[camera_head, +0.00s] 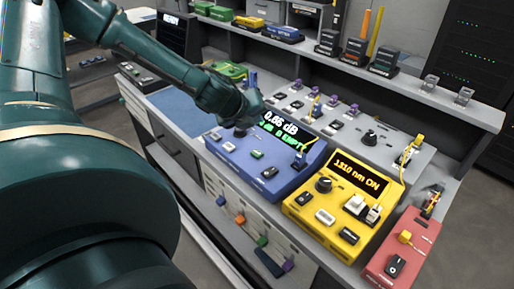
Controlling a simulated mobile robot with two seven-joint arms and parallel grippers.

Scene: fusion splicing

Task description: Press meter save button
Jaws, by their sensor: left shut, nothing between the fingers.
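The blue meter (247,173) sits on the grey bench, with a lit screen (283,126) reading "0.86 dB" and a partly covered green line ending in "EMPTY". Its sloped front has several small buttons, among them a green one (257,154) and dark ones (269,172). I cannot read which one is save. My left gripper (241,123) is shut and empty over the meter's upper left part, covering the screen's left end. Whether its tips touch the panel is hard to tell. My right gripper is out of view.
A yellow unit (325,218) reading "1310 nm ON" stands right of the meter, and a red unit (383,262) beyond it. A raised shelf (410,92) holds tools at the back.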

